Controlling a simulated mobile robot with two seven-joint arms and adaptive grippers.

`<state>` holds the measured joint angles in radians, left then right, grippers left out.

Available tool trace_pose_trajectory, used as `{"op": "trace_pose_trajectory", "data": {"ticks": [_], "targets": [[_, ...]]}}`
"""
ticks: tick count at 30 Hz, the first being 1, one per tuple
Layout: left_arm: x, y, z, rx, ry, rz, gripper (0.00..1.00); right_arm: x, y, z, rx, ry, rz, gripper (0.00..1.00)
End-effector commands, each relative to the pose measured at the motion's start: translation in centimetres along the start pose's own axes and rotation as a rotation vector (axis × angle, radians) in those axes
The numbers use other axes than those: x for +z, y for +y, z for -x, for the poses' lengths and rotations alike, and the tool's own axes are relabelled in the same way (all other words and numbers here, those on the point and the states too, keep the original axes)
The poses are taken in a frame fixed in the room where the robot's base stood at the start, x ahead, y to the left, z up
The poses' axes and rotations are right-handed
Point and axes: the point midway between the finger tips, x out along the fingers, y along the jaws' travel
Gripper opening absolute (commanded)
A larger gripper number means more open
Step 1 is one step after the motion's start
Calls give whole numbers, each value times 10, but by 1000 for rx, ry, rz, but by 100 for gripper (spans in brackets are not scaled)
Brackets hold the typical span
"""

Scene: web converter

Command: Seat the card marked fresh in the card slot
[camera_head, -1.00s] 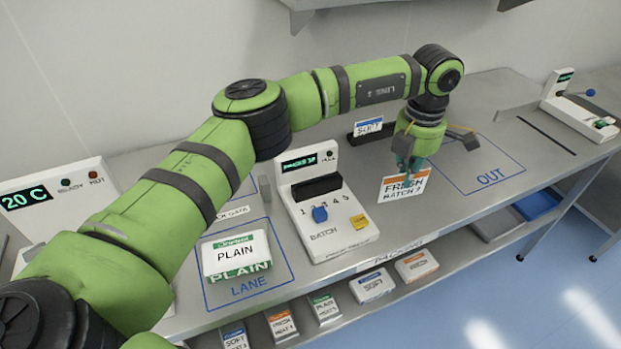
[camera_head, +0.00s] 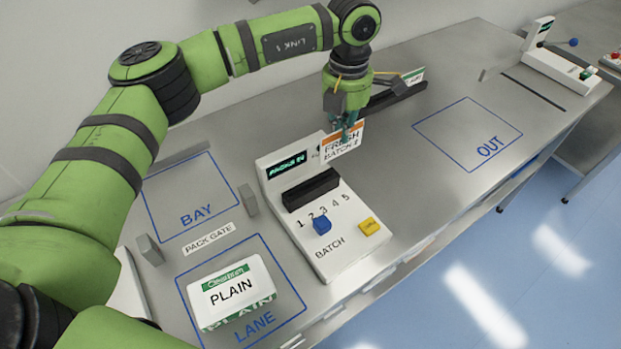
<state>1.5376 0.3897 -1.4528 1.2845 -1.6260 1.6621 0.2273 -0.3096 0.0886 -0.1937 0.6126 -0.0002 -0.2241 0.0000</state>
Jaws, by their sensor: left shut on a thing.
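The card marked FRESH (camera_head: 340,147) is white with an orange top band. My left gripper (camera_head: 347,128) is shut on its upper edge and holds it upright, above and just right of the batch machine's display. The batch machine (camera_head: 330,247) is a white console with a green-lit display, a blue slider near the numbers 1 to 5 and a yellow button. A dark slotted block (camera_head: 312,190) on it looks like the card slot, and no card shows in it. The card appears apart from this slot. My right gripper is not in view.
A white PLAIN pack (camera_head: 236,293) sits in the LANE outline. The BAY outline (camera_head: 190,200) and OUT outline (camera_head: 466,130) are empty. A dark rack (camera_head: 392,94) with another card stands behind my gripper. Grey gate posts (camera_head: 248,199) stand left of the machine.

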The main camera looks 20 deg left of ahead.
Motion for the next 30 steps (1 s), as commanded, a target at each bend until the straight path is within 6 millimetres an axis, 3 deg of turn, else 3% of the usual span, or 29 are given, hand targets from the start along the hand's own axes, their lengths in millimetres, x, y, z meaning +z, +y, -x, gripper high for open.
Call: {"op": "trace_pose_trajectory", "data": {"ticks": [6,12,17,24,30], "targets": [[-43,-2,-27,0,3,0,0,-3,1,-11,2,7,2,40],[-69,-4,-41,0,1,1,0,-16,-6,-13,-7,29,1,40],[-74,-5,-48,-1,1,1,0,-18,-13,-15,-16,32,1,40],[-74,-5,-82,0,3,2,0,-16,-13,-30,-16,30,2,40],[-73,-5,-84,0,0,1,0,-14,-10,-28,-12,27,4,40]]}}
